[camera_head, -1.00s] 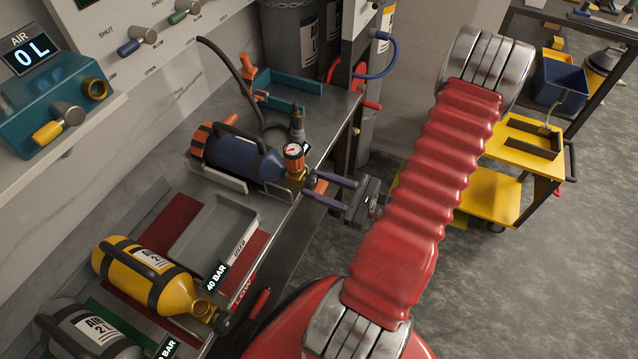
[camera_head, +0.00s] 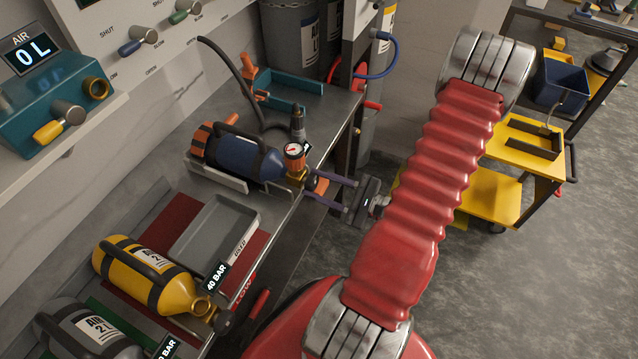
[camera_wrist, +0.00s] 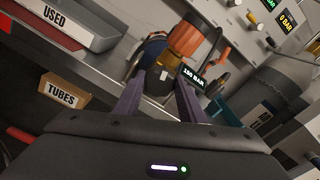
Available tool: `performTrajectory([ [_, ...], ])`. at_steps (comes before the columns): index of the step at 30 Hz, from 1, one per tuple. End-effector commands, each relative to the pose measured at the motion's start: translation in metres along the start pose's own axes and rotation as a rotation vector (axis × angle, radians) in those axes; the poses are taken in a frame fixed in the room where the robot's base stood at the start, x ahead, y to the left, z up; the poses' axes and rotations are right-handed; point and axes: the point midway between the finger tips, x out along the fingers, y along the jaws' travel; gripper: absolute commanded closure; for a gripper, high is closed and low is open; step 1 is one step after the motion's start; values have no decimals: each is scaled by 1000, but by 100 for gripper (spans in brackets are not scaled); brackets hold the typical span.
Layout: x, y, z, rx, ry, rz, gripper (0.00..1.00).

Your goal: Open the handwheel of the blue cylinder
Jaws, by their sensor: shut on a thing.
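The blue cylinder (camera_head: 240,158) lies on its side in a grey cradle at the bench edge. It has an orange base at the left, and a gauge and brass valve at the right. In the wrist view the fingers flank a dark part with a white mark (camera_wrist: 160,82), in front of the brass valve (camera_wrist: 183,42). The exact contact is partly hidden.
A yellow cylinder (camera_head: 150,277) and a grey cylinder (camera_head: 90,330) lie nearer on the bench, with a grey tray (camera_head: 215,228) between yellow and blue. A black hose (camera_head: 235,68) stands behind. A yellow cart (camera_head: 490,195) is at right.

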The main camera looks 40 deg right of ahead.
Motion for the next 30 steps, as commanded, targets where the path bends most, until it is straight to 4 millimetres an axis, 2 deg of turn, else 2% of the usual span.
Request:
performTrajectory([
  [30,2,5,0,-957,-7,8,86],
])
